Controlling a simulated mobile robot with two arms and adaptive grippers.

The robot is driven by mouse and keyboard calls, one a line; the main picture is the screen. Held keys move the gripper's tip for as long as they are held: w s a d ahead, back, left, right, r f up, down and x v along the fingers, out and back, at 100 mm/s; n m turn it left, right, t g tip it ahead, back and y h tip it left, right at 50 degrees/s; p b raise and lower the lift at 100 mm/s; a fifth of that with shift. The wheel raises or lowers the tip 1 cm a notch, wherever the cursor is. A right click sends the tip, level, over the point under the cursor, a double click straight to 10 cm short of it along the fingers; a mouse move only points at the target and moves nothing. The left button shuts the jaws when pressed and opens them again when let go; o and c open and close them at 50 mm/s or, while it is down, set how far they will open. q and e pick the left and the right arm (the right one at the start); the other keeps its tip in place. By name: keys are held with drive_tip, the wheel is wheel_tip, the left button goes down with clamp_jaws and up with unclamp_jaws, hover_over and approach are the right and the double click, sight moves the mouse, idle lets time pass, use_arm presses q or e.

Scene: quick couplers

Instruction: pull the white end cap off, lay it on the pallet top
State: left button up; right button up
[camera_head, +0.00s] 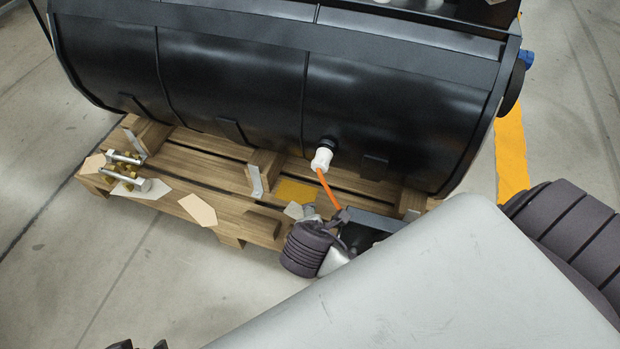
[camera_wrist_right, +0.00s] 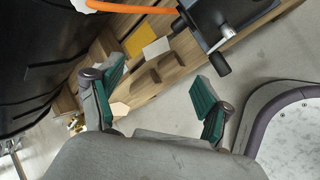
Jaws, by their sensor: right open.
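The white end cap (camera_head: 321,159) sits on a short black port low on the front of the black tank (camera_head: 230,85). An orange cord (camera_head: 327,188) runs down from the cap; it also crosses the top of the right wrist view (camera_wrist_right: 130,8). A white piece at that view's top edge is probably the cap, cut off. The pallet top (camera_head: 225,203) lies below the tank. My right gripper (camera_wrist_right: 157,97) is open, with nothing between its green pads; in the head view its fingers are mostly hidden. Dark tips at the bottom left edge seem to be my left gripper (camera_head: 138,345).
Metal fittings (camera_head: 125,185) lie at the pallet's left end, near a tan card (camera_head: 198,210). A black box (camera_head: 365,232) with a handle, clearer in the right wrist view (camera_wrist_right: 228,25), stands at the pallet's front right. Bare floor lies in front of the pallet.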

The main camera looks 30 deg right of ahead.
sight(320, 166)
drive_tip(key=w+d+n+t+h+b, duration=0.1)
drive_tip(key=w+d+n, duration=0.1)
drive_tip(key=w+n, duration=0.1)
drive_tip(key=w+d+n+t+h, duration=0.1)
drive_tip(key=w+d+n+h, duration=0.1)
drive_tip(key=w, duration=0.3)
drive_tip(key=w+d+n+t+h+b, duration=0.1)
drive_tip(key=w+d+n+t, duration=0.1)
drive_tip(key=w+d+n, duration=0.1)
drive_tip(key=shift+w+d+n+h+b, duration=0.35)
drive_tip(key=shift+w+n, duration=0.2)
drive_tip(key=shift+n, duration=0.35)
drive_tip(key=b+x, duration=0.2)
drive_tip(key=x, duration=0.4)
use_arm(q)
drive_tip(key=w+d+r+t+h, duration=0.1)
drive_tip(key=w+d+r+t, duration=0.2)
drive_tip(key=w+r+t, duration=0.3)
drive_tip(key=w+d+r+t+h, duration=0.2)
drive_tip(key=w+d+r+t, duration=0.1)
drive_tip(key=w+r+t, duration=0.4)
drive_tip(key=shift+w+r+m+h, duration=0.35)
drive_tip(key=shift+w+r, duration=0.25)
drive_tip(key=shift+r, duration=0.3)
use_arm(e)
drive_tip(key=shift+w+d, duration=0.15)
drive_tip(key=shift+w, duration=0.05)
drive_tip(key=c, duration=1.4)
